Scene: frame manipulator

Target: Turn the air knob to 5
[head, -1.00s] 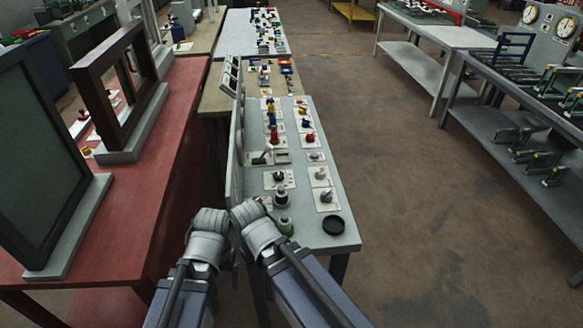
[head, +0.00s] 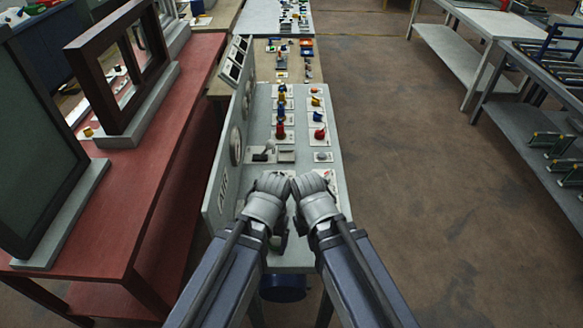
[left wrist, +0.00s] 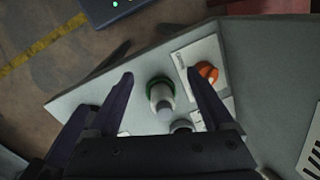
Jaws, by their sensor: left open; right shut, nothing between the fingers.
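A pale upright panel lettered AIR (head: 223,190), with round gauges, stands along the left edge of the grey bench of knobs (head: 265,105). In the left wrist view, a knob with a green ring and pale top (left wrist: 161,92) shows between the fingers of my left gripper (left wrist: 160,80), which is open. Contact with the knob cannot be told. In the head view my left gripper (head: 268,197) is over the bench's near part. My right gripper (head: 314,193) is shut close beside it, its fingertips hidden. Which knob is for air, and its setting, cannot be read.
An orange knob (left wrist: 207,72) on a white plate sits close beside one left finger. Red knobs (head: 280,131) and other controls stand further up the bench. A red table (head: 165,170) with framed panels is at the left. Open floor (head: 420,170) lies to the right.

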